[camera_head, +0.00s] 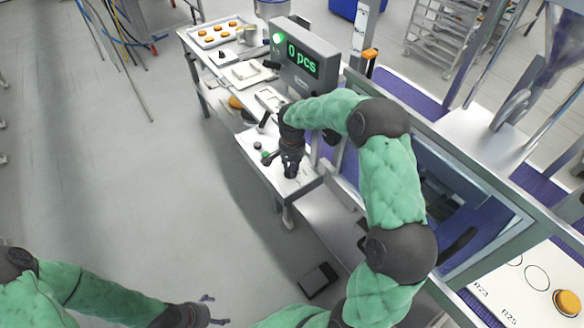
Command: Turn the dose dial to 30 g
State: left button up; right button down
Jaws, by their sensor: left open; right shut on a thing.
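My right gripper (291,173) points down over the near end of a white control panel (258,176). It is shut on a small dark knob, which looks like the dose dial. The fingers hide most of the dial, and its pointer and scale marks cannot be read. A grey display box (306,53) behind the panel reads "0 pcs" in green and has a lit green lamp (277,38). My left gripper (216,310) is open and empty, low over the floor at the bottom of the view, far from the panel.
Small green (266,158) and grey knobs sit left of my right gripper. The bench behind holds white trays and a tray of orange-topped rounds (220,33). A framed machine with a purple belt (400,92) stands to the right. The left floor is mostly clear.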

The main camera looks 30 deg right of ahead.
jog(key=c, duration=0.9)
grip_release()
jog(key=shift+c, duration=0.2)
jog(key=shift+r, duration=0.15)
notch_tip(320, 180, up, 12)
jog(key=shift+f, duration=0.2)
